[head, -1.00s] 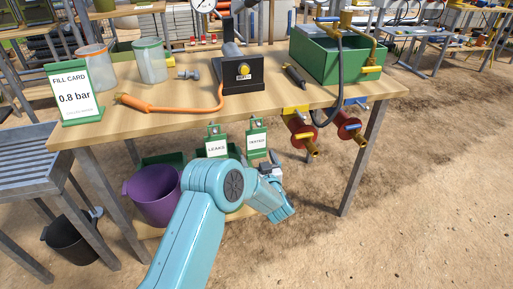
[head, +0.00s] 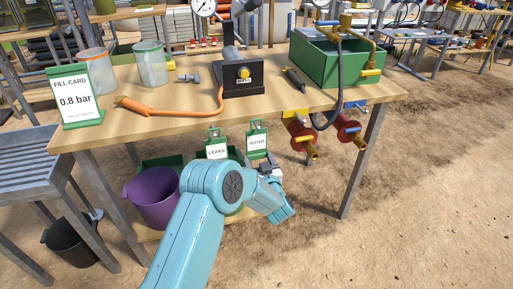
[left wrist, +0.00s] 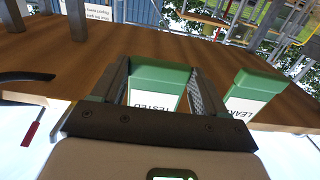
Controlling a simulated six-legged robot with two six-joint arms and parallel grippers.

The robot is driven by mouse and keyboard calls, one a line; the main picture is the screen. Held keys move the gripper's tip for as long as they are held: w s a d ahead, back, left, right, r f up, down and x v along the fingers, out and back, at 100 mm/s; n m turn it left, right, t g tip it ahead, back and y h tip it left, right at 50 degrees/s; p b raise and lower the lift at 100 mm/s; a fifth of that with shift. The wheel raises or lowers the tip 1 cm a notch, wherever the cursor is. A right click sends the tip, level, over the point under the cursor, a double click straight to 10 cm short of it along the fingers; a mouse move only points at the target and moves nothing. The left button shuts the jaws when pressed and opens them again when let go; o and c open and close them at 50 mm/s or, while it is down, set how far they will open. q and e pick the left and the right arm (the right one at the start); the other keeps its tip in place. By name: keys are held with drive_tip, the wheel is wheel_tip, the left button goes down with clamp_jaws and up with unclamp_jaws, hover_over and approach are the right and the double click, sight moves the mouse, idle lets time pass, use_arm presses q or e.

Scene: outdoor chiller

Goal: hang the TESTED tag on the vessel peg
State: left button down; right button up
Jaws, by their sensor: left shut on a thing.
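The TESTED tag (head: 257,141), a white card with green top and bottom, hangs at the front edge of the wooden table. My left gripper (head: 266,165) is at its lower end in the head view. In the left wrist view the TESTED tag (left wrist: 155,98) appears upside down between the two fingers of my left gripper (left wrist: 160,90), which is shut on it. The similar LEAKS tag (head: 216,149) hangs just left of it and also shows in the left wrist view (left wrist: 250,97). I cannot make out the vessel peg. My right gripper is not in view.
A purple bucket (head: 153,200) is below.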

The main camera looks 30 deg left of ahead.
use_arm(q)
drive_tip(key=shift+r, duration=0.35)
drive_tip(key=v, duration=0.6)
drive_tip(key=shift+p, duration=0.35)
drive_tip(key=shift+f, duration=0.1)
drive_tip(key=c, duration=0.9)
unclamp_jaws()
drive_tip(key=shift+c, duration=0.2)
clamp_jaws()
